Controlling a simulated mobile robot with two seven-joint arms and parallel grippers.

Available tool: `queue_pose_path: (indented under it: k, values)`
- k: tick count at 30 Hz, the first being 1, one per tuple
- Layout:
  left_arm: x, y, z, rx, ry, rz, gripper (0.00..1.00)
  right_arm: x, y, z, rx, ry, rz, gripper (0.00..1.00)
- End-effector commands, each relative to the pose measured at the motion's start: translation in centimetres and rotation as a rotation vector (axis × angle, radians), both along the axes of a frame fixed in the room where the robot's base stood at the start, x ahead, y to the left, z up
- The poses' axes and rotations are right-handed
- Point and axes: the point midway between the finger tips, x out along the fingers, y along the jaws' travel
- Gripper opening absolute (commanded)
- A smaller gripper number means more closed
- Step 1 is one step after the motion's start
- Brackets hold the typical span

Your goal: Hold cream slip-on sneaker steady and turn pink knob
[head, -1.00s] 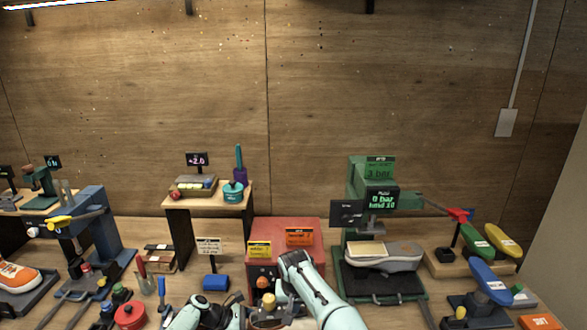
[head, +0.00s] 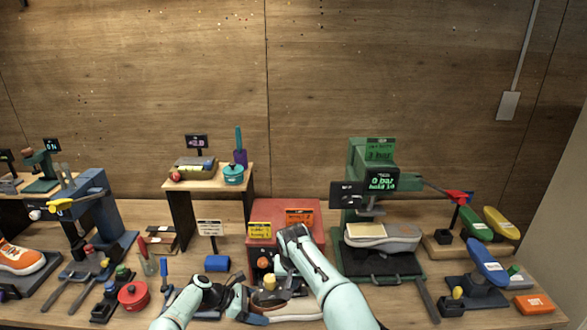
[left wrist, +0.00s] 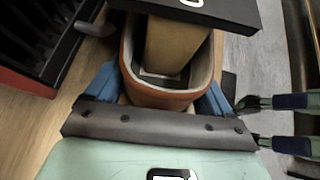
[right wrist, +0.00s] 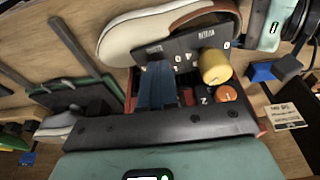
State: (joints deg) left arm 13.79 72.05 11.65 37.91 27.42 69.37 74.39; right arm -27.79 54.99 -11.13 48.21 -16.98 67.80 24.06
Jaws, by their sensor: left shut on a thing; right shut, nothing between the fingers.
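The cream slip-on sneaker (head: 292,311) lies at the front of the table, partly hidden by my arms. Its pale side and brown opening show in the right wrist view (right wrist: 140,30). My left gripper (left wrist: 158,92) is shut on the sneaker's heel, one blue finger on each side of the white-rimmed opening. My right gripper (right wrist: 157,68) is shut and empty, its fingers in front of a dark marked panel (right wrist: 182,48). A yellow knob (right wrist: 214,66) and an orange knob (right wrist: 227,93) are right of the fingers, apart from them. I cannot make out a pink knob.
A red box (head: 285,211) with yellow and orange labels stands behind my grippers. A green press (head: 362,190) with another pale shoe (head: 383,237) stands to the right.

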Motion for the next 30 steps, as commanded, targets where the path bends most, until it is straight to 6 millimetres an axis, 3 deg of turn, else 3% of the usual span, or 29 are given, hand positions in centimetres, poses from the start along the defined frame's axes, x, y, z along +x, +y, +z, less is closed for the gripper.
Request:
queue_pose_path:
  k: [9, 26, 30]
  values:
    - [0.1, 0.1, 0.0, -0.001, 0.001, 0.005, 0.41, 0.0, 0.0, 3.4, 0.0, 0.0, 0.001, 0.0]
    - [0.1, 0.2, 0.0, 0.001, 0.0, 0.008, 0.41, 0.4, -0.3, 4.5, -0.001, 0.002, -0.001, 0.0]
    - [0.1, 0.2, 0.0, 0.002, 0.0, 0.008, 0.41, 0.4, -0.4, 4.0, -0.002, 0.005, 0.0, 0.0]
